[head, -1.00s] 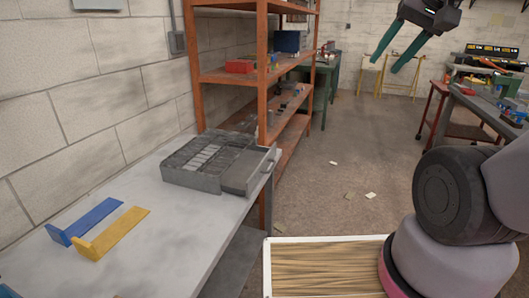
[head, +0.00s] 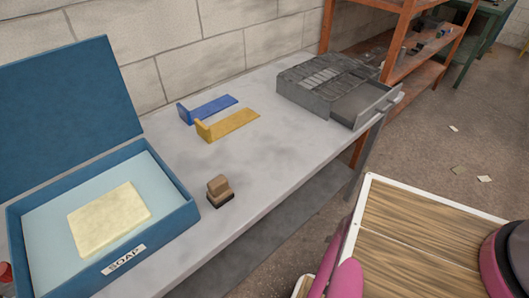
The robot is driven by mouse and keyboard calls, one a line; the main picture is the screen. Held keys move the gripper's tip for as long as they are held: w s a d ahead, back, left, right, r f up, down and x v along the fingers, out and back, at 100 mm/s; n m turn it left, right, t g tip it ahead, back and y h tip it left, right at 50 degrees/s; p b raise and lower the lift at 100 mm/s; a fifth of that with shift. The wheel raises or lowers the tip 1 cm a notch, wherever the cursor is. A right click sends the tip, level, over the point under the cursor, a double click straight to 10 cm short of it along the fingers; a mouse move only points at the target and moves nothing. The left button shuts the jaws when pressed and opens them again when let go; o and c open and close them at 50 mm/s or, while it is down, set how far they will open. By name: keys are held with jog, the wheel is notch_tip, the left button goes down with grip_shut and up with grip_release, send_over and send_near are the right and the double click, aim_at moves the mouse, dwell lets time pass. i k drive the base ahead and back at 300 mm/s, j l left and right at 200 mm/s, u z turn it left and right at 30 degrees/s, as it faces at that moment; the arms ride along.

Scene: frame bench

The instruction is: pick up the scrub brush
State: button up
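A small stepped brown block with a dark underside (head: 220,191) stands on the grey bench, just right of the blue box. It may be the scrub brush, but I cannot tell for sure whether the dark part is bristles. Nothing touches it.
An open blue box (head: 176,222) labelled SOAP holds a pale yellow block (head: 108,218). A blue bracket (head: 208,108) and a yellow bracket (head: 230,124) lie behind the brown block. A grey case with an open drawer (head: 335,90) sits farther right. Bare bench (head: 290,150) lies between.

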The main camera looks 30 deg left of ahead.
aim_at(219, 193)
jog(key=u, duration=2.15)
